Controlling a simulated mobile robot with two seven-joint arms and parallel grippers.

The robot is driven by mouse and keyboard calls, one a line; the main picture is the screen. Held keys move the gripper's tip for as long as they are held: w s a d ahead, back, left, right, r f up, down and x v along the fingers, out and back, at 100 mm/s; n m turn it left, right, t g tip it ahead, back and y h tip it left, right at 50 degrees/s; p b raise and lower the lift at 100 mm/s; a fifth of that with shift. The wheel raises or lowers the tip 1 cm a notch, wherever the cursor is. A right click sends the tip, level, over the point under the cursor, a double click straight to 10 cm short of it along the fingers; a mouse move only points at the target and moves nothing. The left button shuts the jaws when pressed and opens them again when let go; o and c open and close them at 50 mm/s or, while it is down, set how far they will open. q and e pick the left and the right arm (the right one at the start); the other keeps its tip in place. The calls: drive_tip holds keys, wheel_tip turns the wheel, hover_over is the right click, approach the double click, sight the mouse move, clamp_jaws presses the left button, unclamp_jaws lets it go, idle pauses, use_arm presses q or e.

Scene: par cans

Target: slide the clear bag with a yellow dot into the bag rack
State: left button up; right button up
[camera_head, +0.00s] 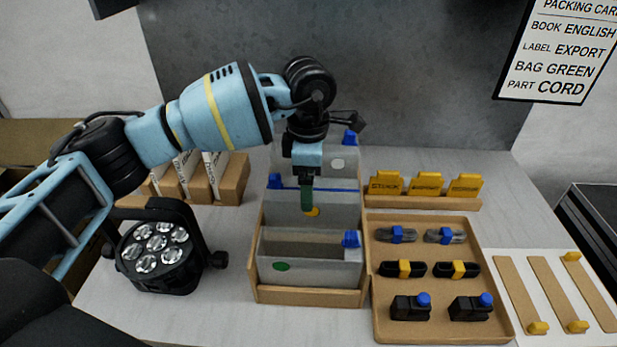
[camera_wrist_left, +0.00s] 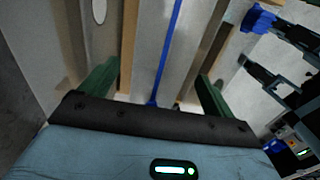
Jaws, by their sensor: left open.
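The clear bag with a yellow dot (camera_head: 335,208) stands upright in the middle of the wooden bag rack (camera_head: 310,296), between two other clear bags. Its blue top strip also shows in the left wrist view (camera_wrist_left: 168,45). The front bag (camera_head: 325,270) has a green dot and the back bag (camera_head: 350,160) a white dot. My left gripper (camera_head: 308,208) points down at the middle bag, one green finger in front of it just above the yellow dot. In the wrist view its two fingers (camera_wrist_left: 155,88) are apart, with the blue strip between them.
A tray (camera_head: 376,325) with several cords, connectors and black parts adjoins the rack on the right. Yellow labelled blocks (camera_head: 425,186) stand behind it. A packing card (camera_head: 560,50) hangs at upper right.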

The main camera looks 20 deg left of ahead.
use_arm(q)
wheel_tip(320, 180, up, 7)
drive_tip(key=shift+f, duration=0.15)
drive_tip(key=shift+r, duration=0.55)
idle(0.5)
